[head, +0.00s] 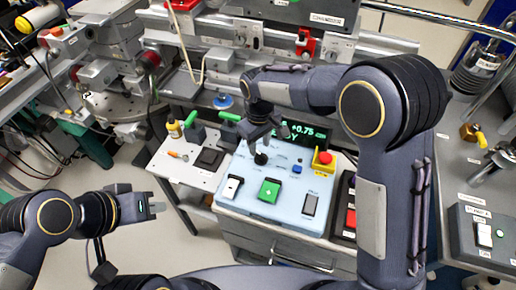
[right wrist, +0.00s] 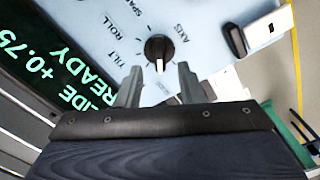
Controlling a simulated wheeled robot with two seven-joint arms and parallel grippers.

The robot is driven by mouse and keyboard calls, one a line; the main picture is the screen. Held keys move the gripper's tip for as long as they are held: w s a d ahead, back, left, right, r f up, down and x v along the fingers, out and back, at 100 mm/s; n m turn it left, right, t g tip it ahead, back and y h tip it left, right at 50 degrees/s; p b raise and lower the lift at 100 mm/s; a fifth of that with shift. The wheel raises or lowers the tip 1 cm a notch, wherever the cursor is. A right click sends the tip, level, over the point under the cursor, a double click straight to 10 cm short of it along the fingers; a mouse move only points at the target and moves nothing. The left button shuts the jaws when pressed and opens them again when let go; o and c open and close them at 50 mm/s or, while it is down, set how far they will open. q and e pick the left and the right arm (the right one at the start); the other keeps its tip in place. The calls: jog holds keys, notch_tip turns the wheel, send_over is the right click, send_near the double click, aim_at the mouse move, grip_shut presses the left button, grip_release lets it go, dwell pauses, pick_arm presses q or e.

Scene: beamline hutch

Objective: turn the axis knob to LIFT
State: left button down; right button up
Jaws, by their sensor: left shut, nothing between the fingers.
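The axis knob (right wrist: 158,47) is a round black knob on the pale blue control panel (head: 238,198). In the right wrist view its white mark points down the picture, towards my gripper. ROLL, TILT and AXIS are legible around it; other lettering is partly cut off or hidden, and I cannot read LIFT. The knob also shows in the head view (head: 261,158). My right gripper (right wrist: 158,84) is open, its fingertips just short of the knob, one to each side, apparently not touching. My left gripper (head: 155,208) is shut and empty, left of the panel.
A green display (right wrist: 55,75) reads "+0.75" and "READY". A side shelf (head: 185,170) with green-handled tools stands left. Open floor lies around my left gripper.

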aim_at(260, 154)
jog(key=shift+f, duration=1.7)
jog(key=shift+c, duration=0.3)
grip_shut()
